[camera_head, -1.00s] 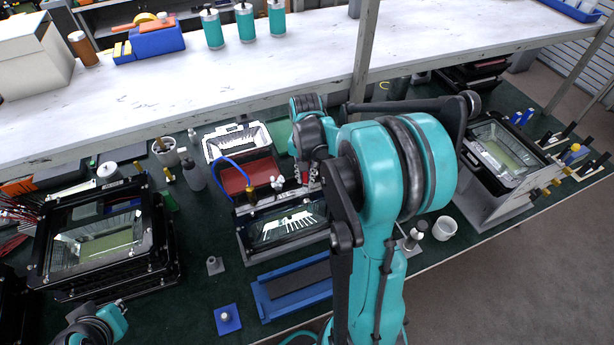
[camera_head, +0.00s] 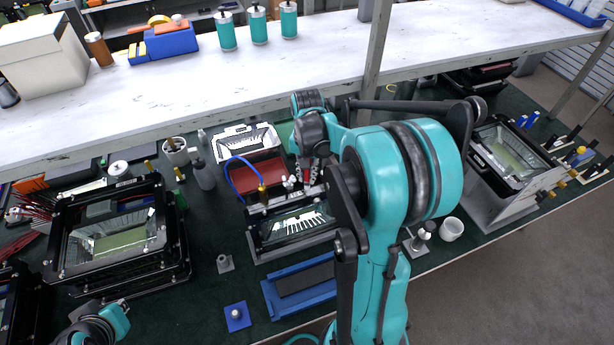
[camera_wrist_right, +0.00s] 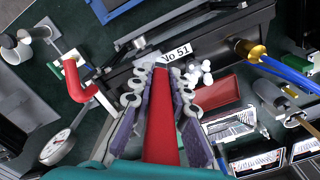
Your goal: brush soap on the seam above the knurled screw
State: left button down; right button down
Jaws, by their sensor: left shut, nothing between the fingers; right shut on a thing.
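A black floodlight housing (camera_head: 293,226) with a glass front stands in the middle of the bench. My right gripper (camera_head: 316,172) is over its back edge, partly hidden by my arm. In the right wrist view my right gripper (camera_wrist_right: 157,95) is shut on a red handle (camera_wrist_right: 161,135), which I take for the brush. Its far end is close to the housing's dark side, by the label "No 51" (camera_wrist_right: 174,54); contact cannot be told. I cannot pick out the knurled screw or the seam for sure. My left gripper (camera_head: 118,306) is low at the left, away from the housing.
A brass fitting (camera_wrist_right: 255,52) with a blue hose and white knobs (camera_wrist_right: 195,75) sit beside the brush. Stacked housings (camera_head: 115,238) are at left, another housing (camera_head: 507,152) at right. A blue tray (camera_head: 300,286) lies in front.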

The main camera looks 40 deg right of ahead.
aim_at(307, 181)
jog(key=shift+a+r+p, duration=0.15)
jog(key=shift+r+p, duration=0.25)
jog(key=shift+r, duration=0.35)
jog(key=shift+r+p, duration=0.45)
jog(key=shift+r, duration=0.2)
jog(key=shift+r+p, duration=0.95)
jog(key=shift+r, duration=0.5)
